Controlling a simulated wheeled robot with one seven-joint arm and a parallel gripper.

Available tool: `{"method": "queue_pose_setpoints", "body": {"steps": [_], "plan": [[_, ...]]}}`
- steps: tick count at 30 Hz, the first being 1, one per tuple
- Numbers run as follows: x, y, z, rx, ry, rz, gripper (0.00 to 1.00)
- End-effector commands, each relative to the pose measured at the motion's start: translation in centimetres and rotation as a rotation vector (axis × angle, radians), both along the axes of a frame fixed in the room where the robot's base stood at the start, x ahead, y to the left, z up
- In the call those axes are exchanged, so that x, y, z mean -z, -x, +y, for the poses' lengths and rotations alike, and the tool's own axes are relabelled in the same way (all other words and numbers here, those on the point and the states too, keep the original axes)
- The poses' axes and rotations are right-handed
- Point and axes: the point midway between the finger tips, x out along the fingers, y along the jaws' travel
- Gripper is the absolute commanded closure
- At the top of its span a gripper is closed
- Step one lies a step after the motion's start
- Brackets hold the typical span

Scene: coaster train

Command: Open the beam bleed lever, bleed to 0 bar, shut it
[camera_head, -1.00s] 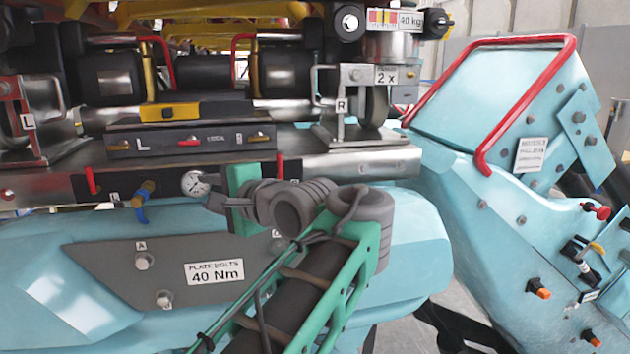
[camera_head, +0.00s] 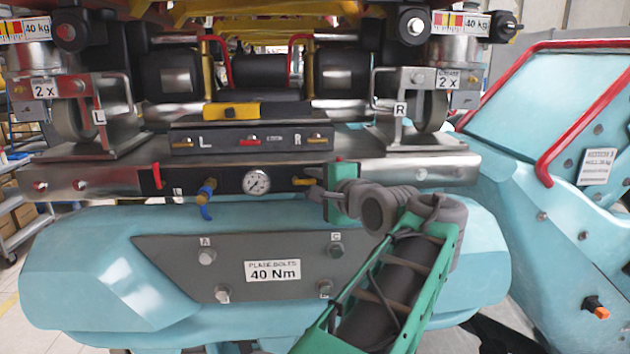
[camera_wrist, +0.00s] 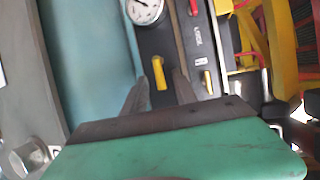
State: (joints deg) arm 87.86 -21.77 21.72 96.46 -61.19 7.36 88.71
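A black panel on the steel beam (camera_head: 90,180) carries a round white pressure gauge (camera_head: 257,181); its reading is too small to tell. A yellow lever (camera_head: 303,181) sits just right of the gauge and lies roughly sideways. A blue lever (camera_head: 205,212) hangs down left of the gauge, and a red one (camera_head: 157,176) stands at the panel's left end. I cannot read which is labelled bleed. My gripper (camera_head: 318,188) is close to the yellow lever. In the wrist view its open fingers (camera_wrist: 160,77) lie either side of the yellow lever (camera_wrist: 158,73); contact cannot be told.
A control box (camera_head: 222,140) with small red and yellow levers sits just above the beam. Two wheel brackets (camera_head: 425,145) flank it. A grey bolted plate (camera_head: 175,265) lies below. A red handrail (camera_head: 600,110) and teal body are at right.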

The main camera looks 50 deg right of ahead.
Motion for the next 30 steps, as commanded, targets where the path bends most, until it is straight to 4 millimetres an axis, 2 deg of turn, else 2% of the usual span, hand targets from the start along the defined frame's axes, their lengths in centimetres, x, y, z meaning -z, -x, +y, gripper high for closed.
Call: {"method": "queue_pose_setpoints", "body": {"steps": [6,18,30], "plan": [[0.02,-0.01,-0.02,0.001,0.001,0.001,0.68],[0.01,0.01,-0.02,0.001,0.001,0.001,1.0],[0.04,0.01,-0.01,0.001,0.001,0.001,1.0]]}}
